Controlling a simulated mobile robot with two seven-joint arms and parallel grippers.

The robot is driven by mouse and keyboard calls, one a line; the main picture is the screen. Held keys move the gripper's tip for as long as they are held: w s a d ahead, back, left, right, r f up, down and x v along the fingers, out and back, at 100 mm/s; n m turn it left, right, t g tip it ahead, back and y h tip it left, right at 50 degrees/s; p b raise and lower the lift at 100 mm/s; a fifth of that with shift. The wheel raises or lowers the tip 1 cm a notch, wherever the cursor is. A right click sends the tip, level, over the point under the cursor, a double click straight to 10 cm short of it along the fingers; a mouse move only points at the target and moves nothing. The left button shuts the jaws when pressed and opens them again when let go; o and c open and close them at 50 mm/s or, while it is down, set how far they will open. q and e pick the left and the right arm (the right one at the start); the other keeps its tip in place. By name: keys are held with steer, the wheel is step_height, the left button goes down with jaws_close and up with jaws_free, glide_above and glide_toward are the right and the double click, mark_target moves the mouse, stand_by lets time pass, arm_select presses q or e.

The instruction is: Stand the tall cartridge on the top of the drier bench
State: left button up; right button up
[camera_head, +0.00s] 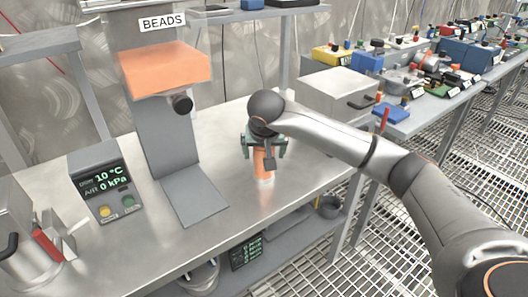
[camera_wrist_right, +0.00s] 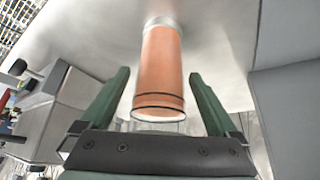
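The tall cartridge (camera_head: 264,166) is an orange cylinder with pale ends. It stands upright on the steel top of the drier bench (camera_head: 240,200), its lower end apparently touching the surface. My right gripper (camera_head: 264,150) is above and around its upper part, coming down from the end of the right arm. In the right wrist view the cartridge (camera_wrist_right: 160,75) sits between the two green fingers (camera_wrist_right: 160,105), with a visible gap on each side, so the gripper is open. My left gripper is not in view.
A grey stand with an orange hopper labelled BEADS (camera_head: 166,68) is left of the cartridge. A readout box (camera_head: 105,185) is further left. A grey box (camera_head: 335,92) stands behind right. Bare bench top lies around the cartridge; the front edge is close.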

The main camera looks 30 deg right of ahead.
steer(key=shift+r, duration=0.3)
steer(key=p+v, duration=0.1)
steer(key=v, duration=1)
steer(key=shift+s+a+r, duration=0.15)
steer(key=shift+s+r, duration=0.05)
steer(key=shift+r, duration=0.15)
stand_by(0.5)
